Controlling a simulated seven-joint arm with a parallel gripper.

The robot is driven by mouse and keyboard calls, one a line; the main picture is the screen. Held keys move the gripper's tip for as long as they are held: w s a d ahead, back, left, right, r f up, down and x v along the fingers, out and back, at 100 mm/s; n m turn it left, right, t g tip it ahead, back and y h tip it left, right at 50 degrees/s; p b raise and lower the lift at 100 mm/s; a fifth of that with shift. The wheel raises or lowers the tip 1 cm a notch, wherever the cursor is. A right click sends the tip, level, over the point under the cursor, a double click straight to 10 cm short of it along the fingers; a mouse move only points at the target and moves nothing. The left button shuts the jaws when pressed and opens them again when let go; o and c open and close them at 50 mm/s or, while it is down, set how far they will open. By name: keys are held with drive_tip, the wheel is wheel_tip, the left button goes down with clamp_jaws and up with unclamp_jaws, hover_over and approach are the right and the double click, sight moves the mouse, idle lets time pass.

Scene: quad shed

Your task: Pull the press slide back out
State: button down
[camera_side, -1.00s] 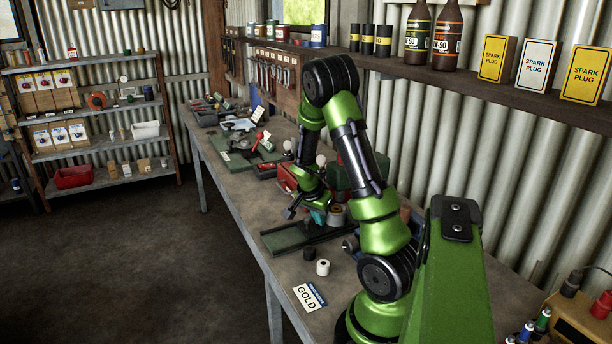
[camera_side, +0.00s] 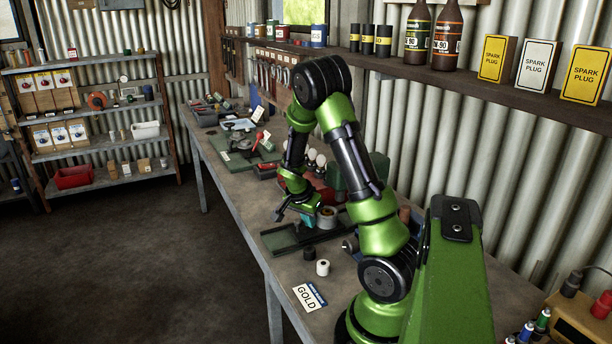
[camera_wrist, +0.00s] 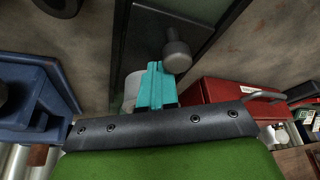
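The press slide's dark green rail (camera_side: 283,240) lies flat on the bench in the side view, and it shows as a dark strip in the wrist view (camera_wrist: 150,35). A round grey piece (camera_side: 327,217) stands at the rail beside my gripper (camera_side: 306,221). In the wrist view my teal fingertips (camera_wrist: 156,84) are together over the rail, with nothing visible between them. A grey round-headed knob (camera_wrist: 177,55) is just ahead to their right. A pale grey cylinder (camera_wrist: 132,90) is close on their left, partly hidden. Contact cannot be told.
A red box (camera_wrist: 225,90) is right of my fingers and a blue part (camera_wrist: 30,105) left. Green equipment (camera_side: 250,152) lies farther along.

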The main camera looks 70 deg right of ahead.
sight(292, 233)
drive_tip(key=shift+w+a, duration=2.7)
drive_tip(key=shift+w, duration=0.05)
drive_tip(key=shift+s, duration=0.1)
drive_tip(key=shift+d, duration=0.15)
drive_tip(key=shift+s+d, duration=0.35)
drive_tip(key=shift+s, duration=0.05)
wheel_tip(292, 233, up, 8)
